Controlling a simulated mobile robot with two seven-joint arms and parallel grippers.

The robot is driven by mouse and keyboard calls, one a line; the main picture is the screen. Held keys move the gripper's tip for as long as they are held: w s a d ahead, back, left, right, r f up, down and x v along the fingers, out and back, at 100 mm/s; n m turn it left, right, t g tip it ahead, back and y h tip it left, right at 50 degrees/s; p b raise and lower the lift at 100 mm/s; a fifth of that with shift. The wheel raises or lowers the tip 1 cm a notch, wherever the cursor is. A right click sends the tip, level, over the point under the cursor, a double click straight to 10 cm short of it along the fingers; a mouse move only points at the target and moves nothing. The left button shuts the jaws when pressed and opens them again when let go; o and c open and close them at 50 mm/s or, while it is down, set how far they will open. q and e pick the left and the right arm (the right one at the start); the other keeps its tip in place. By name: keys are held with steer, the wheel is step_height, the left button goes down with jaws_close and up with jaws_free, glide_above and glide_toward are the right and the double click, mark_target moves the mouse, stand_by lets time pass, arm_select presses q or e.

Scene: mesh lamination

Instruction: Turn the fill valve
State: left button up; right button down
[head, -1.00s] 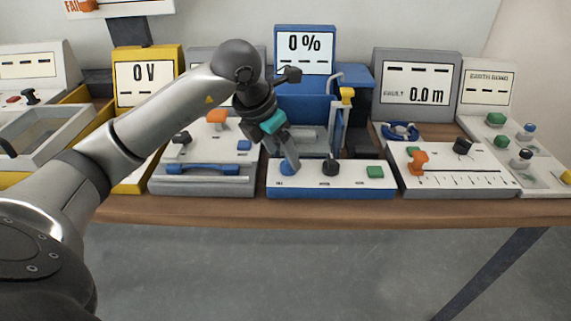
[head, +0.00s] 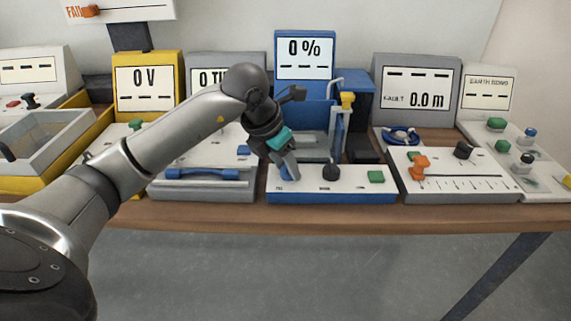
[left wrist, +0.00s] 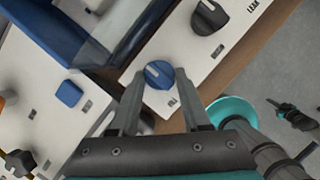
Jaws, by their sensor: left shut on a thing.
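The fill valve is a blue round knob (head: 284,174) with a white pointer mark, at the left end of the white-topped blue station's front panel (head: 305,185). It shows clearly in the left wrist view (left wrist: 160,75), beside printed lettering too small to read. My left gripper (head: 289,171) reaches down to it from above. In the left wrist view its two fingers (left wrist: 160,82) are on either side of the knob, shut on it. The station's display (head: 305,58) reads 0 %. My right gripper is not seen.
A black knob (head: 331,172) and a green button (head: 376,177) are to the right on the same panel. A blue-walled tank (head: 340,130) stands behind. Grey stations stand close on both sides, one with an orange knob (head: 420,166). The table's front edge (head: 330,215) is bare.

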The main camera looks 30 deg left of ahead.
arm_select(q)
jaws_close()
steer(key=shift+m, duration=0.3)
steer(key=shift+a+m+h, duration=0.15)
steer(key=shift+m+h, duration=0.35)
steer(key=shift+m, duration=0.4)
steer(key=m+h, duration=0.1)
steer(key=m, duration=0.2)
steer(key=shift+w+a+r+g, duration=0.1)
steer(key=shift+g, duration=0.3)
steer(key=shift+m+h+p, duration=0.3)
steer(key=shift+m, duration=0.7)
steer(key=shift+w+m+g, duration=0.1)
steer(key=shift+m+g, duration=0.3)
steer(key=shift+m, duration=0.1)
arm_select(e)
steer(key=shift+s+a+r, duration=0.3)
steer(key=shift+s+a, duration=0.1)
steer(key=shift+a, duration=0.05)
